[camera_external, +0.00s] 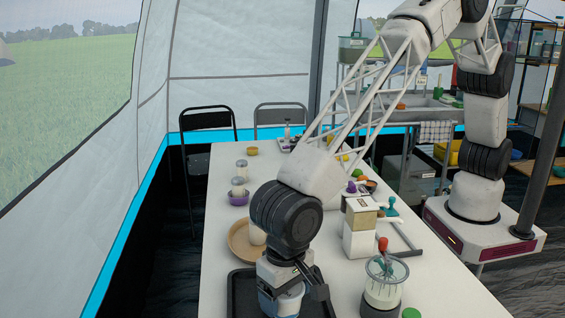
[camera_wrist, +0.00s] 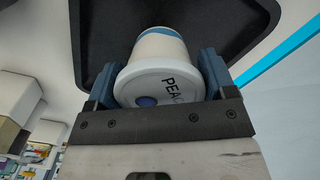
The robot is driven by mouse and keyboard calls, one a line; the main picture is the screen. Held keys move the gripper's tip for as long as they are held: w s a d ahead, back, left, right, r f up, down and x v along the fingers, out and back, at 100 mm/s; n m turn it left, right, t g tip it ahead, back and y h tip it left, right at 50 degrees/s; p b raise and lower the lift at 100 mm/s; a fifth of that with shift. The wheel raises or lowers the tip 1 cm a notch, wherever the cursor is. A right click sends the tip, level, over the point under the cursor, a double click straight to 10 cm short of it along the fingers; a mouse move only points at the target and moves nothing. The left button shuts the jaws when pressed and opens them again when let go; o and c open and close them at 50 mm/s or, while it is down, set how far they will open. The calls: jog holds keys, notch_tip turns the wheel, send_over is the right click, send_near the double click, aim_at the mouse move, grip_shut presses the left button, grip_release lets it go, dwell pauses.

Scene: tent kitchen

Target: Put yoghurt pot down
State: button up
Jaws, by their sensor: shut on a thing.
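The yoghurt pot (camera_wrist: 160,80) is white with a blue band, and its lid with the letters "PEAC" faces the wrist camera. My gripper (camera_wrist: 158,88) is shut on it, with one blue-grey finger on each side. In the external view the gripper (camera_external: 284,290) points down at the near end of the table, and the pot (camera_external: 286,303) shows partly between its fingers. A black tray (camera_external: 238,292) lies under the pot, and it fills the top of the wrist view (camera_wrist: 105,45). I cannot tell whether the pot touches the tray.
A purple bowl (camera_external: 239,197) and jars stand farther back. The table's left front is clear.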

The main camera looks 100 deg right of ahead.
aim_at(281, 310)
jog(key=shift+w+a, duration=0.3)
jog(key=shift+w, duration=0.2)
jog(key=shift+f, duration=0.15)
jog(key=shift+f, duration=1.65)
jog(key=shift+f, duration=0.15)
jog(key=o, duration=0.9)
jog(key=shift+o, duration=0.2)
notch_tip(281, 310, up, 12)
jog(key=shift+r, duration=0.15)
